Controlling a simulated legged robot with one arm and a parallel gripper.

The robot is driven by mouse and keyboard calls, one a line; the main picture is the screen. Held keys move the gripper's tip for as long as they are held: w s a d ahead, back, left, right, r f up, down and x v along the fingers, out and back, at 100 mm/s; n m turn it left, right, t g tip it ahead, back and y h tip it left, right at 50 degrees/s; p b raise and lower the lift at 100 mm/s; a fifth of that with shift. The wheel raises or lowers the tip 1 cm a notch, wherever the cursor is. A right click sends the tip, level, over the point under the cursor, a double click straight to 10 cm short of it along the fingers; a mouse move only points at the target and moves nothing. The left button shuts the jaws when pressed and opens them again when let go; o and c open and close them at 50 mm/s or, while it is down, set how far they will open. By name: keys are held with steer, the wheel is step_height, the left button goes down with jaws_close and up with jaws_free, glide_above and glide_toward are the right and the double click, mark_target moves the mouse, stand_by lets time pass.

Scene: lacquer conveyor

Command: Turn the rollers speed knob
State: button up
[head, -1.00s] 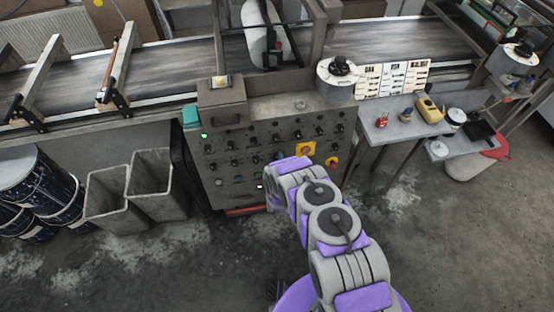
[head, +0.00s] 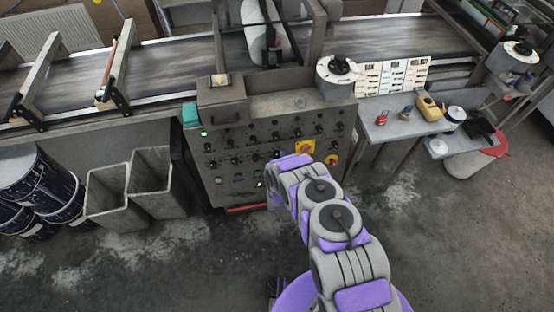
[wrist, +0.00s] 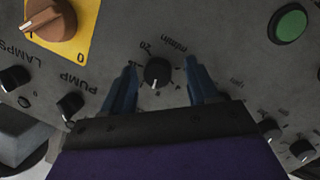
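The grey control panel (head: 225,165) faces me in the head view, with rows of small black knobs and a green light. In the wrist view a black knob (wrist: 157,72) with a white pointer line sits on a dial marked "20" and "m/min". My gripper (wrist: 158,88) is open, with one blue finger on each side of this knob and a gap on both sides. No label naming the rollers is readable. In the head view my arm hides the fingers and the panel part in front of them.
A brown rotary switch on a yellow plate (wrist: 85,15), a PUMP knob (wrist: 70,104) and a green button (wrist: 291,23) lie around the knob. In the head view, bins (head: 110,195) stand left of the panel and a small table (head: 390,128) stands right.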

steer(key=shift+r, duration=0.1)
steer(key=shift+s+r, duration=0.2)
steer(key=shift+s, duration=0.3)
steer(key=p+v, duration=0.3)
steer(key=v, duration=1.3)
steer(key=shift+s+f, duration=0.15)
steer(key=shift+f, duration=0.05)
